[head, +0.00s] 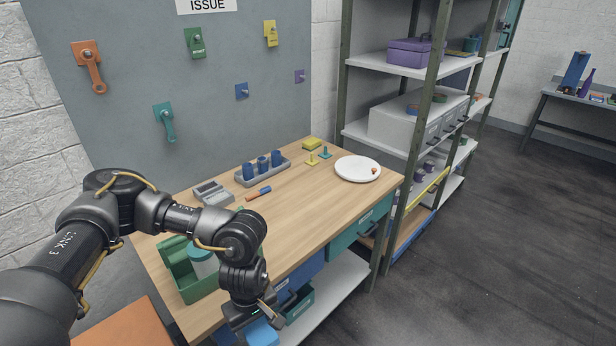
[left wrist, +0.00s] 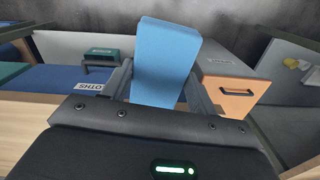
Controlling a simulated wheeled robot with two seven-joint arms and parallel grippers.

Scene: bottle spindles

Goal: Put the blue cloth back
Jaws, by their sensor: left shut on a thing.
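The blue cloth (head: 262,333) is a light blue folded block at the bottom of the head view, past the table's front edge. My left gripper (head: 255,315) points down and is shut on it. In the left wrist view the cloth (left wrist: 165,60) stands out between the two fingers. A blue drawer front (left wrist: 60,80) with a partly hidden label ending in "OTHS" lies left of the cloth there. Blue drawers (head: 305,271) show under the tabletop in the head view, partly hidden by my arm. My right gripper is not in view.
The wooden table (head: 320,215) holds a green caddy (head: 180,270), a grey rack with blue cylinders (head: 248,181) and a white plate (head: 357,169). A teal bin (head: 298,305) sits below the drawers. An orange drawer (left wrist: 235,90) is right of the cloth. Floor to the right is clear.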

